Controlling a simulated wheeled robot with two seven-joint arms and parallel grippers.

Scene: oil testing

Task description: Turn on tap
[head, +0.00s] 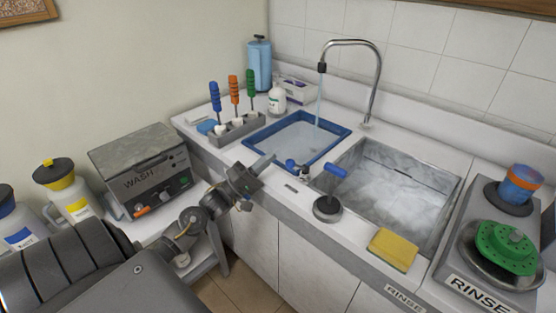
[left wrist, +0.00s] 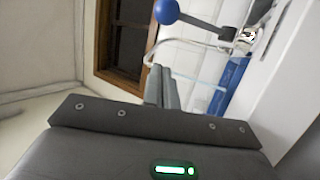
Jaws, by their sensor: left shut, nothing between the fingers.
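The chrome tap has a tall curved spout (head: 372,75). A thin pale-blue stream (head: 319,100) runs from its nozzle down into the blue tray (head: 262,132). The tap's blue-handled lever (head: 335,170) sits low at the counter's front, between tray and sink. My left gripper (head: 270,160) is shut and empty, just left of the lever fittings; I cannot tell if it touches them. In the left wrist view, the shut fingers (left wrist: 161,88) point up below the lever's blue knob (left wrist: 166,11), apart from it in the picture. My right gripper is not in view.
The sink (head: 385,190) lies right of the tray. A black round-based object (head: 327,208) and a yellow sponge (head: 392,248) sit on the front edge. A rack with blue, orange and green handles (head: 237,128) stands behind my gripper. The wash machine (head: 145,175) stands left.

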